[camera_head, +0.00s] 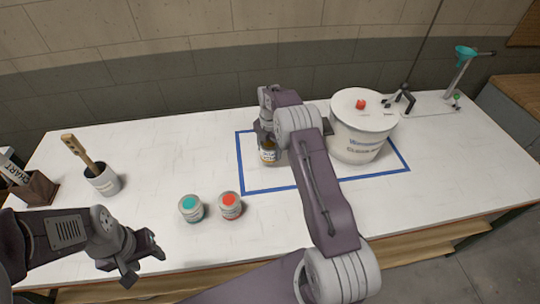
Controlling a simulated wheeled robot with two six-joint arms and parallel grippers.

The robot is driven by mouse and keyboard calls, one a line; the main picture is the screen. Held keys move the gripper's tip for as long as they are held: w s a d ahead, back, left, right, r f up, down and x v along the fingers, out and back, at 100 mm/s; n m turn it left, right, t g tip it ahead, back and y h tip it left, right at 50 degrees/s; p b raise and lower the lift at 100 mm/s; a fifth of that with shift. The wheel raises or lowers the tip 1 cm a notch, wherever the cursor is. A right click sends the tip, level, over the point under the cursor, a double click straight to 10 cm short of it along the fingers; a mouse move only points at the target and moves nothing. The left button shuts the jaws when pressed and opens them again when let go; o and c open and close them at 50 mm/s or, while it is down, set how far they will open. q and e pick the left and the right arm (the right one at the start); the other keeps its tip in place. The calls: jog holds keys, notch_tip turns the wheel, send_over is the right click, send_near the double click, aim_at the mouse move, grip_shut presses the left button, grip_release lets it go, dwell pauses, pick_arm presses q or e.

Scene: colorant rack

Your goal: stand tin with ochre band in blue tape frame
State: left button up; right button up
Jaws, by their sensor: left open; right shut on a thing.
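The tin with the ochre band (268,153) is in the head view, upright inside the left part of the blue tape frame (243,177). My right gripper (267,136) is shut on the tin from above and behind, and hides its upper part. Whether the tin's base touches the table is hard to tell. The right arm crosses the frame and hides part of its front line. My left gripper (143,260) is open and empty near the table's front edge at the lower left.
A large white bucket (358,137) with a red cap stands in the frame's right part. Tins with a teal top (191,208) and a red top (230,205) stand in front of the frame. A cup with a brush (104,181) is at left. A funnel stand (459,75) is at far right.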

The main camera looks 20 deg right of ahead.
aim_at(270, 157)
notch_tip(270, 157, down, 4)
jog(key=shift+r+p, duration=0.25)
jog(key=shift+p, duration=0.3)
jog(key=shift+f, duration=0.3)
jog(key=o, duration=1.5)
jog(key=shift+f, duration=0.1)
